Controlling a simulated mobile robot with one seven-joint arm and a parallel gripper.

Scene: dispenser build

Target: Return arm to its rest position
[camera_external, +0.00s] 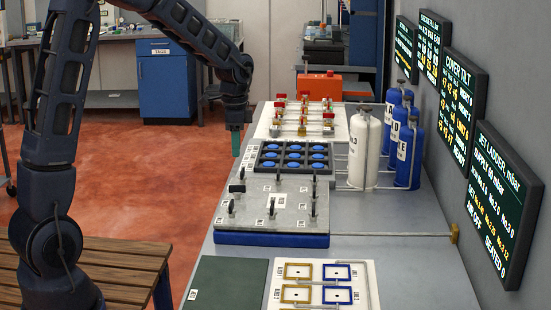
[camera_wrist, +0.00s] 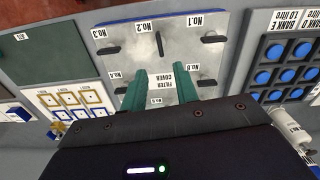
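My arm reaches from the left of the external view, arching over, with my gripper (camera_external: 236,143) hanging down near the bench's left edge. Its teal fingers point down, above the level of the bench top. In the wrist view my gripper (camera_wrist: 161,88) has its two teal fingers apart, with nothing between them. Behind the fingers lies a grey metal plate with dark handles (camera_wrist: 182,62), labelled "FILTER COVER". The same plate (camera_external: 290,194) rests on a blue base on the bench, and my gripper is clear of it.
The bench (camera_external: 385,262) carries a tray of blue round caps (camera_external: 268,155), a white board with red-topped valves (camera_external: 288,130), a white cylinder (camera_external: 364,150) and blue cylinders (camera_external: 408,155). A dark green mat (camera_external: 228,283) lies nearest. A wooden slatted table (camera_external: 120,262) stands lower left; red floor is open between.

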